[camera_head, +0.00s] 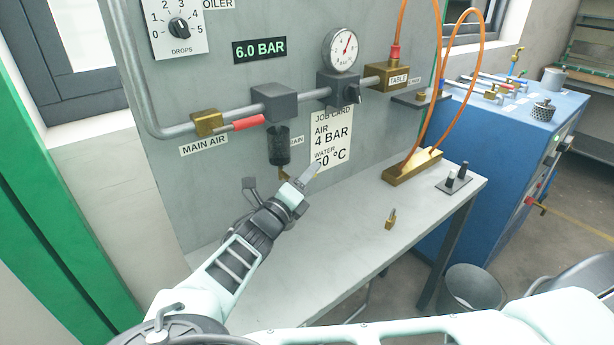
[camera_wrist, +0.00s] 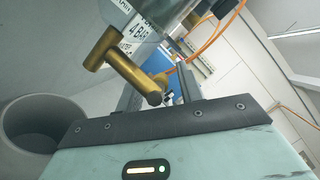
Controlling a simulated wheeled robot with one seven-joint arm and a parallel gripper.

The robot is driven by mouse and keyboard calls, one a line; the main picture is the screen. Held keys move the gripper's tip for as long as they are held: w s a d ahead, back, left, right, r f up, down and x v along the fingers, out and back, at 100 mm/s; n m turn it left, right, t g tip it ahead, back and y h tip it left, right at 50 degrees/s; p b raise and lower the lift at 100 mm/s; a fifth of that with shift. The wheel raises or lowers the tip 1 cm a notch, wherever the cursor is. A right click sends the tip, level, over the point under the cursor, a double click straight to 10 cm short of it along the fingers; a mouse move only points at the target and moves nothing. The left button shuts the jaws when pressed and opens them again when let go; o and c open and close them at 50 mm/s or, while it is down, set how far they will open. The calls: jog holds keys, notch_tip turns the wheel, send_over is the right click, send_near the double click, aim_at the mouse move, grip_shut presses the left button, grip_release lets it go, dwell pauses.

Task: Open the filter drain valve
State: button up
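The filter (camera_head: 279,146) is a dark cylindrical bowl hanging from a grey block on the air line, beside a partly hidden label ending in "AIN". A small brass drain valve (camera_head: 284,174) shows at its lower end, partly covered by my gripper (camera_head: 306,178). In the wrist view, a brass T-shaped piece (camera_wrist: 128,68) lies across the view near my gripper (camera_wrist: 160,85), its rounded end by the gap between the fingers. The two dark fingers stand apart, and I see no clear grip on the brass. Whether they touch it, I cannot tell.
A job card (camera_head: 331,137) hangs behind my gripper. A brass manifold (camera_head: 412,167) with orange hoses and a small brass fitting (camera_head: 390,219) sit on the grey bench (camera_head: 350,235). The main air valve (camera_head: 208,123) has a red handle. A grey hollow round shape (camera_wrist: 38,105) is at left.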

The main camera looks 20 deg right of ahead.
grip_shut()
jog(key=shift+y+p, duration=0.3)
jog(key=shift+p, duration=0.55)
jog(key=shift+g+p, duration=0.3)
jog(key=shift+p, duration=0.2)
jog(key=g+y+p, duration=0.1)
jog(key=p, duration=0.1)
jog(key=m+g+y+p, duration=0.1)
jog(key=p, duration=0.2)
jog(key=shift+a+f+m+y, duration=0.2)
jog(key=shift+f+m+y, duration=0.1)
jog(key=shift+f+y, duration=0.1)
jog(key=y+p, duration=0.1)
jog(key=g+y+p, duration=0.1)
jog(key=p, duration=0.1)
jog(key=shift+s+a+f+m, duration=0.1)
jog(key=shift+a+f+m, duration=0.05)
jog(key=shift+f+m, duration=0.2)
jog(key=shift+s+a+f+m+g+y+p, duration=0.15)
jog(key=shift+a+f+g+y+p, duration=0.2)
jog(key=shift+y+p, duration=0.35)
jog(key=shift+a+f+m+g+y+p, duration=0.1)
jog(key=shift+f+g+y+p, duration=0.35)
jog(key=shift+y, duration=0.35)
